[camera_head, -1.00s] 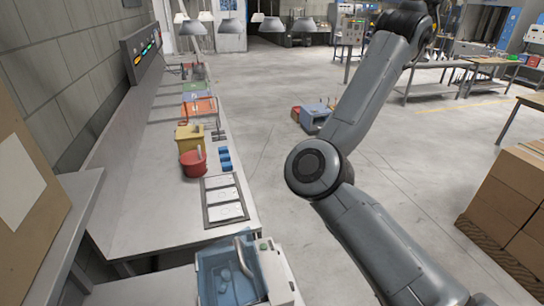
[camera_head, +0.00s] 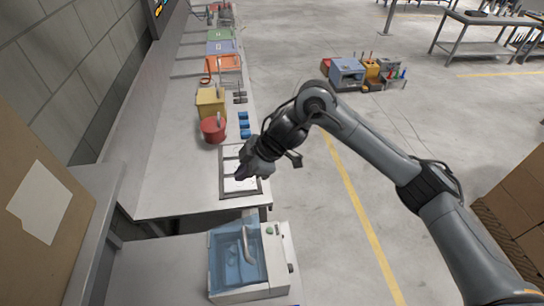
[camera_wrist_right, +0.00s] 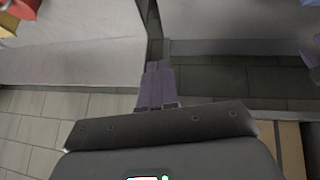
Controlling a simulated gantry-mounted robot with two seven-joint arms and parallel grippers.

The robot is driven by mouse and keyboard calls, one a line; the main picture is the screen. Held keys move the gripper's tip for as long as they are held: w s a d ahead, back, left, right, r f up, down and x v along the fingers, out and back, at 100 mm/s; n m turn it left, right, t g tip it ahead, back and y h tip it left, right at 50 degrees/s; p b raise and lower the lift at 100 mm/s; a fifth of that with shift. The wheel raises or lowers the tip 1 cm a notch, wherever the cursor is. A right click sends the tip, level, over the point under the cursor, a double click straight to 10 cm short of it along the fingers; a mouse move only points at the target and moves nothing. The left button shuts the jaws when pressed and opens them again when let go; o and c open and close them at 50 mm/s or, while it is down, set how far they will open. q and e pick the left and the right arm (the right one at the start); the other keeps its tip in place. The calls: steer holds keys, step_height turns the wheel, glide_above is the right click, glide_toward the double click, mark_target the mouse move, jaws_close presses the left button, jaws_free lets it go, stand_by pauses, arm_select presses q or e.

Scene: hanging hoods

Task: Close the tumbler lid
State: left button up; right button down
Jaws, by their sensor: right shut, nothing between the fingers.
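The tumbler (camera_head: 282,258) is a pale box at the bottom of the head view, with a see-through blue lid (camera_head: 228,262) and a curved grey handle (camera_head: 247,245). I cannot tell from this angle whether the lid lies flat or is partly raised. My right gripper (camera_head: 241,173) is beyond the tumbler, over or beside the framed panel on the bench, and apart from the lid. Its purple fingers (camera_wrist_right: 157,84) are together and empty in the right wrist view. The tumbler is not clearly visible there. My left gripper is out of view.
The framed panel (camera_head: 228,168) lies on the bench (camera_head: 172,185). Beyond it stand a red bucket (camera_head: 212,130), a yellow bin (camera_head: 209,101) and blue blocks (camera_head: 244,125). A cardboard sheet (camera_head: 40,195) is at left, boxes (camera_head: 515,205) at right. The floor between is open.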

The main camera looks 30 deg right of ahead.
steer(key=s+d+f+g+h+p, duration=0.2)
steer(key=s+d+f+p, duration=0.15)
steer(key=s+f, duration=0.4)
glide_above(256, 232)
steer(key=shift+m+y, duration=0.3)
steer(key=f, duration=1)
steer(key=shift+d, duration=0.2)
steer(key=f, duration=0.3)
steer(key=shift+s+d, duration=0.15)
steer(key=shift+d, duration=0.15)
steer(key=shift+d+f+p, duration=0.25)
steer(key=shift+f+p, duration=0.15)
steer(key=shift+f, duration=0.4)
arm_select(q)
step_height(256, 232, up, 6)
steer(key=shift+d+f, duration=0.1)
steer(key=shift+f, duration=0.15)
